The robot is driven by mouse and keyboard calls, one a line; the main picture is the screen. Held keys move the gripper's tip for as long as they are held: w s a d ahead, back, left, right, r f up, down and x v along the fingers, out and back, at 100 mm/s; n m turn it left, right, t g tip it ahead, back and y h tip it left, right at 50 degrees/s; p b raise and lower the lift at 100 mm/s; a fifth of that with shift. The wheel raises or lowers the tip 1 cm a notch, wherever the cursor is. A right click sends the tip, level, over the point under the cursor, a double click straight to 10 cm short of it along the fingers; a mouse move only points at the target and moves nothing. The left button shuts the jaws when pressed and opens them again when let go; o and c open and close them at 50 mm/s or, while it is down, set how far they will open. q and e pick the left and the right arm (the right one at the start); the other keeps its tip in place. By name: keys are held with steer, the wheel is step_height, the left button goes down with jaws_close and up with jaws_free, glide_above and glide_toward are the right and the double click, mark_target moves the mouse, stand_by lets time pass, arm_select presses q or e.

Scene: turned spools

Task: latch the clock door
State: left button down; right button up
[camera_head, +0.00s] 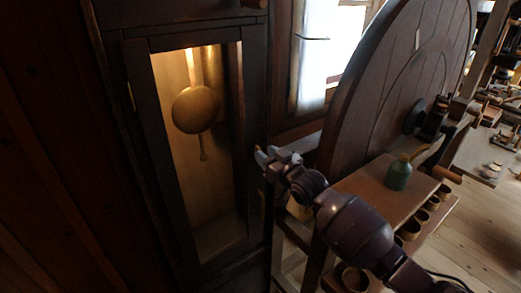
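The tall dark clock case stands left of centre. Its door (138,120) has a dark frame around a long glass pane, and a brass pendulum (195,109) hangs behind it. The door looks closed or nearly closed against the case; I cannot tell if it is fully flush. No latch shows clearly; the spot by my gripper is partly covered. My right gripper (264,155) is at the right edge of the clock case, about halfway up the door. Its fingers are small and dim, so their opening and any contact are unclear. My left gripper is out of view.
A large dark wooden wheel (385,75) stands close to the right of my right arm. A bright window (318,55) is behind. Wooden floor shows at lower right.

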steer(key=shift+x, duration=1.7)
jaws_close()
